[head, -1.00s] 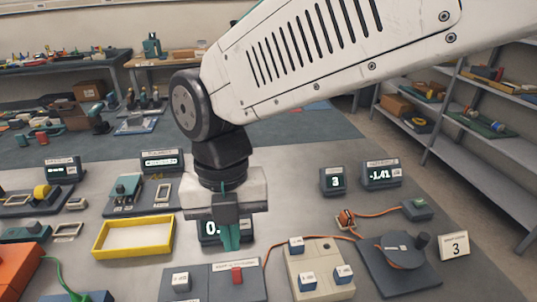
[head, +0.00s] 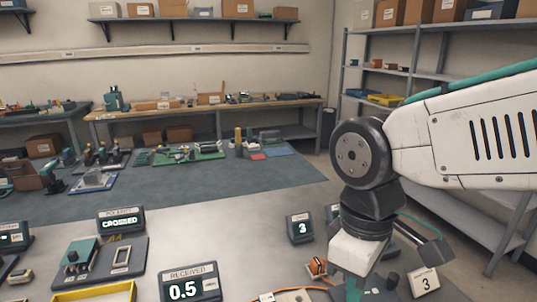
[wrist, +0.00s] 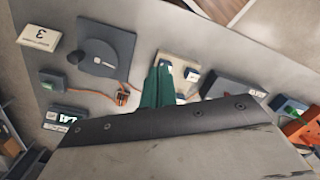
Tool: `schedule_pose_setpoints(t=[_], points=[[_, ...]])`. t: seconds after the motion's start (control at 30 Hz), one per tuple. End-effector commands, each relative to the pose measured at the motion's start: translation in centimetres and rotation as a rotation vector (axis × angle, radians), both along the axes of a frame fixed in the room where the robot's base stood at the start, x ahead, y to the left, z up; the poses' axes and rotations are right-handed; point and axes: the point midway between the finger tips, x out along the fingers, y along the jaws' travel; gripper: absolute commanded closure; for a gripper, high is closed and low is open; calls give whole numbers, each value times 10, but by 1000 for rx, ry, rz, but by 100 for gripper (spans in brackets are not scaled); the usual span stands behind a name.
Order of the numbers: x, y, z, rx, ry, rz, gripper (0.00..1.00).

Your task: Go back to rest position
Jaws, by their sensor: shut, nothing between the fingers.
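My gripper (head: 350,290) is at the lower right of the head view, above the right part of the grey table (head: 240,250). Its green fingertips run down to the bottom edge of that view. In the wrist view my gripper (wrist: 158,84) shows its green fingers together, with nothing between them. The fingers hang above the table and hold no cable or part.
A display reading 0.5 (head: 188,285), a CROSSED display (head: 121,221) and a display reading 3 (head: 300,228) stand on the table. A yellow-rimmed tray (head: 95,292) is at the front left. The wrist view shows a dark crank plate (wrist: 105,52) and an orange-wired part (wrist: 122,95).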

Motion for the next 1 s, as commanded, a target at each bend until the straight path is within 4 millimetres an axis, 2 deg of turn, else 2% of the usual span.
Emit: schedule_pose_setpoints(t=[0.03,0.2,0.3,0.4,0.6,1.0], points=[[-3,-23,2,2,-22,-152,100],[-20,-82,4,6,-84,-573,100],[-30,-107,6,16,-120,-701,100],[-36,-124,9,27,-156,-782,100],[-38,-140,15,38,-193,-861,100],[-38,-141,15,36,-191,-865,100]])
